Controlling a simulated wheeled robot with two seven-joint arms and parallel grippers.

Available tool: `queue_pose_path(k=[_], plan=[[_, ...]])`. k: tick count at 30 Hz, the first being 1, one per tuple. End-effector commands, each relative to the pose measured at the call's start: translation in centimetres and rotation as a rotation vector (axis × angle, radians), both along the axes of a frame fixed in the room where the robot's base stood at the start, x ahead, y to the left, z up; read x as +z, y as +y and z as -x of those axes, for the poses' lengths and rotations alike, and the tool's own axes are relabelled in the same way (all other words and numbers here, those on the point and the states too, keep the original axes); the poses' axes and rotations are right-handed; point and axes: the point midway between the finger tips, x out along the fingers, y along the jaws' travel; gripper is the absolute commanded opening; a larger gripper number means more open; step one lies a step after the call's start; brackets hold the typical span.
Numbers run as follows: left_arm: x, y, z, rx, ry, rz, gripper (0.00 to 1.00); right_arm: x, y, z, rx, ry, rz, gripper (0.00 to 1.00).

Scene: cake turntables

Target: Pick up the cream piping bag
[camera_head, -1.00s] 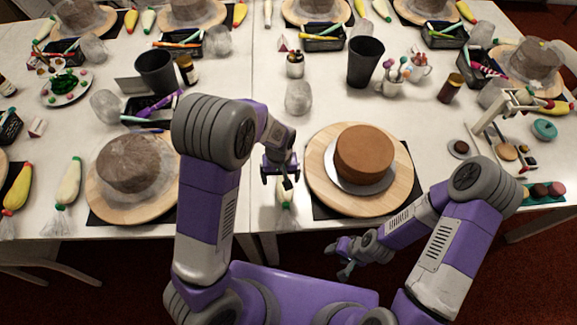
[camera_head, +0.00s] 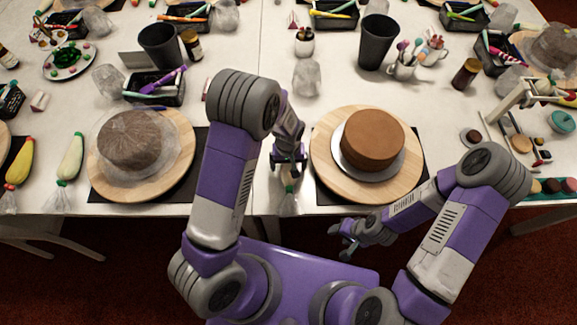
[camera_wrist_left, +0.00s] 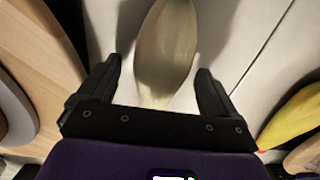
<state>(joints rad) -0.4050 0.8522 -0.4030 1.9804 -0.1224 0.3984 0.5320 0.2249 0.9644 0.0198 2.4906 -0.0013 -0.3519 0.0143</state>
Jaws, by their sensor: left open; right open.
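The cream piping bag shows pale in the left wrist view (camera_wrist_left: 167,50), lying on the white table between my two dark fingers. In the head view, only a small end of the bag (camera_head: 287,194) shows below my left gripper, which hides the rest. My left gripper (camera_head: 288,166) is open above the bag; its fingers also show in the left wrist view (camera_wrist_left: 160,95), one on each side of the bag, with gaps. My right gripper (camera_head: 343,242) is open and empty in front of the table edge, away from the bag.
A brown cake (camera_head: 373,139) stands on a wooden turntable (camera_head: 325,150) just right of my left gripper. A wrapped cake (camera_head: 133,138) stands on another turntable to the left. Yellow (camera_head: 20,163) and cream (camera_head: 71,157) bags lie far left.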

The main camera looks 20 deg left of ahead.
Motion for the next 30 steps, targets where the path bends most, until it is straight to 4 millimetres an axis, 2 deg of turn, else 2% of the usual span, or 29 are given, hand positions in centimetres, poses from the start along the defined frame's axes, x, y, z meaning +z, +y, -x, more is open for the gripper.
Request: queue_pose_path(k=[1, 9, 20, 23, 30], plan=[[0.0, 0.0, 0.0, 0.000, 0.000, 0.000, 0.92, 0.0, 0.0, 0.0, 0.000, 0.000, 0.000, 0.53], [0.1, 0.0, 0.0, 0.000, 0.000, 0.000, 0.51, 0.0, 0.0, 0.0, 0.000, 0.000, 0.000, 0.53], [0.7, 0.0, -0.1, -0.001, -0.003, 0.001, 0.51, 0.2, 0.0, 0.0, 0.000, 0.000, 0.000, 0.53], [2.2, -0.1, -0.1, -0.001, -0.005, 0.002, 0.51, 0.5, 0.0, 0.0, 0.000, 0.000, 0.000, 0.53], [7.1, -0.1, -0.1, 0.000, -0.005, 0.002, 0.51, 1.7, 0.0, 0.0, 0.000, 0.000, 0.000, 0.53]])
